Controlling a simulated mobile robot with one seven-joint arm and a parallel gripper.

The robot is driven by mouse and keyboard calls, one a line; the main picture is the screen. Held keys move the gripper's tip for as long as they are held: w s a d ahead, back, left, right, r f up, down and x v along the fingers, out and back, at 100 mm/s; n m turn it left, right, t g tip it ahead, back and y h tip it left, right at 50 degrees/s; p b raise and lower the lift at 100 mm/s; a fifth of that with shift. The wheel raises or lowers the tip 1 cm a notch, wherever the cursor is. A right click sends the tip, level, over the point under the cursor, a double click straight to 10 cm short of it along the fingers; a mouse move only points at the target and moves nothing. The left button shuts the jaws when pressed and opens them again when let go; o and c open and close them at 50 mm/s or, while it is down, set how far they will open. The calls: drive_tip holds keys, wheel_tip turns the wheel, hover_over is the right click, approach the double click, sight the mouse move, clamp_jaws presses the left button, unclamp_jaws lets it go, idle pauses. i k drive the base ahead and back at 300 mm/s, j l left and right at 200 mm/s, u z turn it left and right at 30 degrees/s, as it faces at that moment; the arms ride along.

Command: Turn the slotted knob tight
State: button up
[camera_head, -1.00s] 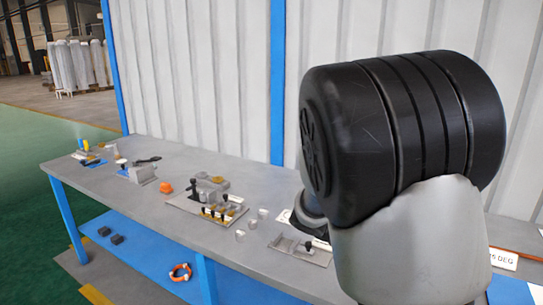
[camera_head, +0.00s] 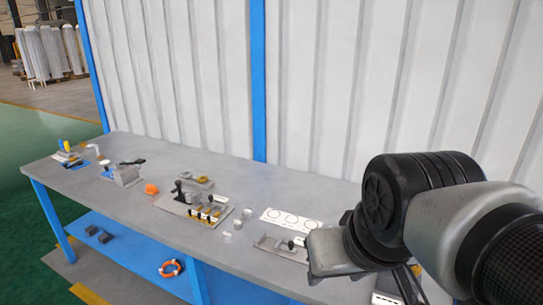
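I cannot pick out a slotted knob for sure; the parts on the grey bench (camera_head: 90,205) are too small. A plate fixture (camera_head: 172,206) at mid-bench carries black-topped and yellowish parts and a grey block. A second grey fixture (camera_head: 272,243) with a small dark part lies to its right, partly hidden by my arm. The end of my arm is over the right part of the bench, apart from the plate fixture. Part of what looks like my gripper (camera_head: 408,284) shows at the bottom edge; its fingertips are hidden or out of frame.
A white card with rings (camera_head: 291,220) lies behind the second fixture. Small pale pieces (camera_head: 238,224) stand between the fixtures. An orange piece (camera_head: 151,189) and a grey block with a black lever (camera_head: 126,174) are farther left. A corrugated wall (camera_head: 190,80) backs the bench.

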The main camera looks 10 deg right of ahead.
sight(416, 270)
drive_tip(key=z, duration=0.35)
drive_tip(key=l+z, duration=0.15)
drive_tip(key=z, duration=0.2)
drive_tip(key=k+l+z, duration=0.1)
drive_tip(key=z, duration=0.25)
drive_tip(key=j+z, duration=0.15)
drive_tip(key=i+l+z, duration=0.1)
drive_tip(key=i+z, duration=0.25)
